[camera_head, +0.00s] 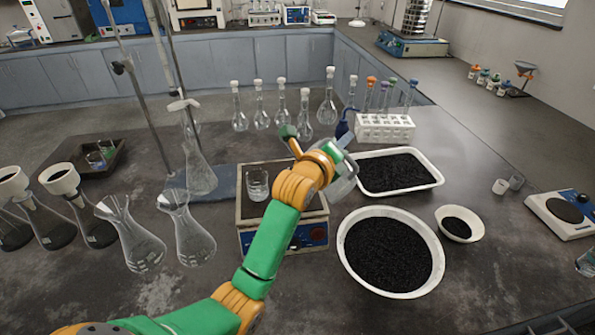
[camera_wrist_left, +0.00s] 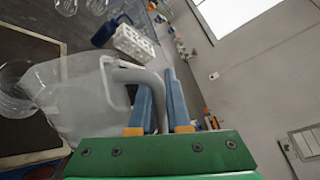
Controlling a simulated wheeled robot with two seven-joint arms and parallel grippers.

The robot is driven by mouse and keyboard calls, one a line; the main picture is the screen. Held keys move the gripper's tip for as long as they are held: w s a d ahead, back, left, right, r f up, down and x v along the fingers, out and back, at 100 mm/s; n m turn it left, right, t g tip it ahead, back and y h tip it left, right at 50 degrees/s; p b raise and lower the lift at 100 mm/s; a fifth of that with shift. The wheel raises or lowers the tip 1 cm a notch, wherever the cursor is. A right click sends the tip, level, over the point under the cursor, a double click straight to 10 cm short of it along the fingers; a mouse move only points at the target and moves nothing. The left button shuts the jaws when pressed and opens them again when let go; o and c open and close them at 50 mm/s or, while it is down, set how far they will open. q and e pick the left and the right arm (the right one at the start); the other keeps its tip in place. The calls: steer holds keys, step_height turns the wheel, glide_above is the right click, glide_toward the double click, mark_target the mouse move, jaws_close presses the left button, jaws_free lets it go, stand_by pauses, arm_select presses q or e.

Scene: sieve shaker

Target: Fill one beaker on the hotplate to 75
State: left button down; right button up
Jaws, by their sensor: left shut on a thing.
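The hotplate (camera_head: 247,236) stands mid-bench, and a clear glass beaker (camera_head: 257,186) sits upright on its top. No fill level is readable in the beaker. My left gripper (camera_head: 335,155) is right of the beaker and above the hotplate's right side. It is shut on the handle of a clear jug (camera_head: 345,183). In the left wrist view the jug (camera_wrist_left: 72,95) hangs left of the fingers (camera_wrist_left: 158,100), with its grey handle between them. The gripper partly hides the jug in the head view, and I cannot tell what it contains. My right gripper is out of view.
A white tray (camera_head: 436,180) and a large bowl (camera_head: 348,265) of black granules lie right of the hotplate. A white tube rack (camera_head: 388,128), a blue bottle (camera_head: 346,130) and several flasks (camera_head: 327,110) stand behind. More flasks (camera_head: 140,245) crowd the left. The front right bench is clear.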

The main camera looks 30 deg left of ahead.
arm_select(q)
steer(key=shift+a+r, duration=0.2)
steer(key=shift+r, duration=0.05)
stand_by(1.9)
steer(key=d+f+m, duration=0.2)
steer(key=f, duration=0.1)
steer(key=shift+s+d+m+y, duration=0.15)
steer(key=shift+d+m+y, duration=0.15)
steer(key=shift+m, duration=0.1)
steer(key=shift+d+f, duration=0.2)
steer(key=d+f+m+t+y+b, duration=0.1)
steer(key=d+f+m+b, duration=0.1)
steer(key=d+f+m, duration=0.3)
steer(key=shift+s+d+f+m+t, duration=0.15)
steer(key=shift+s+d+m+t, duration=0.25)
steer(key=shift+d+m, duration=0.8)
